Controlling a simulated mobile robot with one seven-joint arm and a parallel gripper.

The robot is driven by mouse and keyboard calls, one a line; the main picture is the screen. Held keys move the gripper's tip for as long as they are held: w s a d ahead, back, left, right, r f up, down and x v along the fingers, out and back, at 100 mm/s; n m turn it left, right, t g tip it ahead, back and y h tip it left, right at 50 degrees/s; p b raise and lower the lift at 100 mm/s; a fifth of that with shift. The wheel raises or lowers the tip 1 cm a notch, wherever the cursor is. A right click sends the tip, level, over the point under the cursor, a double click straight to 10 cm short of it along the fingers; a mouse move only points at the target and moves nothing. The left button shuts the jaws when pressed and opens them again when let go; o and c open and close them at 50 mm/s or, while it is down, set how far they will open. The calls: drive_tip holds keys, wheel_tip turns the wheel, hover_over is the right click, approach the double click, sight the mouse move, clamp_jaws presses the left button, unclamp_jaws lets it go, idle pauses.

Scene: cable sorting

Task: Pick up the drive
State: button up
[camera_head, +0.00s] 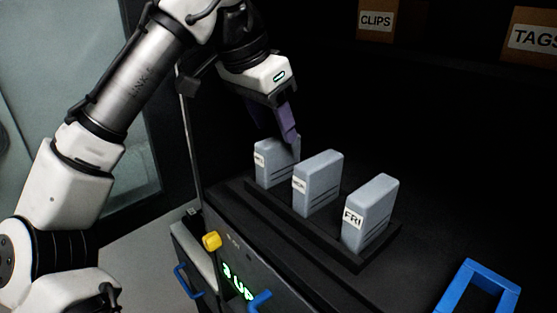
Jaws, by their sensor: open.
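Three grey upright drives stand in a row on a dark tray (342,254). The near right drive (371,212) has a label reading FRI. The middle drive (320,182) has a white label too small to read surely. The far left drive (272,165) also has a white label that I cannot read. My gripper (288,138) points down at the far left drive, its purple fingers at the top right of it. It is open, and part of the fingers and the contact with the drive cannot be made out.
Boxes labelled CLIPS (376,21) and TAGS (533,36) sit at the back. A yellow knob (212,241) and a green lit display (238,283) are on the dark unit's front. A glass panel is at left.

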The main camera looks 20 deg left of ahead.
sight(280, 138)
drive_tip(key=shift+p+x, duration=1.05)
drive_tip(key=shift+x, duration=1.95)
clamp_jaws()
drive_tip(key=shift+r, duration=0.15)
drive_tip(key=shift+r+b, duration=0.35)
drive_tip(key=shift+r, duration=0.05)
wheel_tip(280, 138, up, 2)
drive_tip(key=shift+r+b, duration=0.1)
drive_tip(key=shift+b, duration=0.4)
drive_tip(key=s+a+r, duration=0.2)
drive_tip(key=s+a, duration=0.3)
drive_tip(key=s, duration=0.2)
drive_tip(key=s+a+r, duration=0.2)
drive_tip(key=s+a, duration=0.3)
drive_tip(key=s, duration=0.3)
drive_tip(key=shift+w+f, duration=0.1)
drive_tip(key=shift+w, duration=0.05)
